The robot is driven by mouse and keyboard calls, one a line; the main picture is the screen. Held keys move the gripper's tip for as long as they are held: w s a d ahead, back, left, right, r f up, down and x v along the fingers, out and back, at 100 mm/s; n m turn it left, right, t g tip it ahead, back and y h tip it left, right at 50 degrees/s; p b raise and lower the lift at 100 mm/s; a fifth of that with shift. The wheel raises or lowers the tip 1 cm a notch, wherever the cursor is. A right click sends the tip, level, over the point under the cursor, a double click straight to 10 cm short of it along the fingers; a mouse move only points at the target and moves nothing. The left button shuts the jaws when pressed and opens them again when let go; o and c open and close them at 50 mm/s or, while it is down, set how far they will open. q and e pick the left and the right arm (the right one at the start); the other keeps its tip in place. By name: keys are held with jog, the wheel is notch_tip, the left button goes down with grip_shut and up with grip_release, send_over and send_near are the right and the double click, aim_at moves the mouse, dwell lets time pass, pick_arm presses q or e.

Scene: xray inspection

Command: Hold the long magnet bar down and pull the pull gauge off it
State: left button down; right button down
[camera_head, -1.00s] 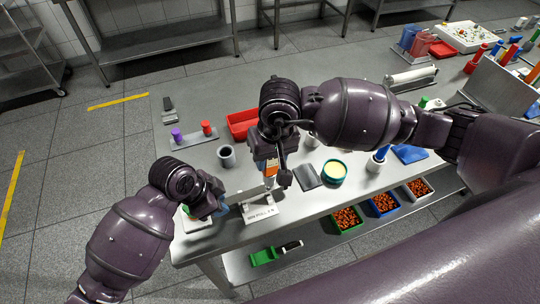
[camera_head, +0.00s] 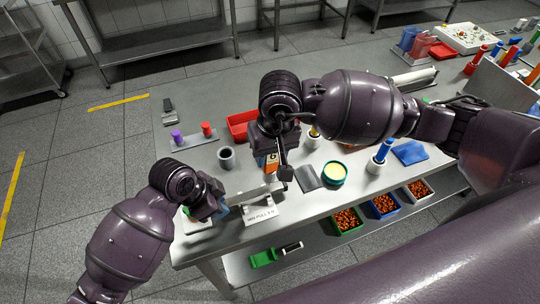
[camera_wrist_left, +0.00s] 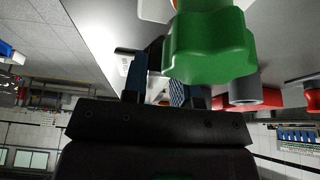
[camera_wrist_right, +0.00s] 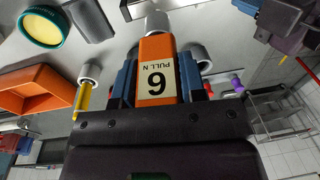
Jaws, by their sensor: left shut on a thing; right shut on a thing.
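My right gripper (camera_head: 277,163) is shut on the gauge. The right wrist view shows the gauge (camera_wrist_right: 157,70) between the blue fingers, with a silver cylinder at its far end. I cannot tell whether the gauge touches the bar. My left gripper (camera_head: 222,207) is shut at the bar's left end. In the left wrist view a green lobed knob (camera_wrist_left: 210,45) hides much of what my left fingers hold.
A stand marked MIN PULL 6 N (camera_head: 262,211) is under the bar. A grey cup (camera_head: 227,157) and a red tray (camera_head: 241,123) lie behind. A dark block (camera_head: 308,177) and a teal-rimmed round dish (camera_head: 334,173) are to the right.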

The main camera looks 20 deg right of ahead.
jog(key=shift+r, duration=1.65)
pick_arm(q)
jog(key=c, duration=0.8)
grip_release()
jog(key=shift+r, duration=0.1)
jog(key=v, duration=1.1)
jog(key=shift+a+r, duration=0.25)
jog(key=shift+r, duration=0.1)
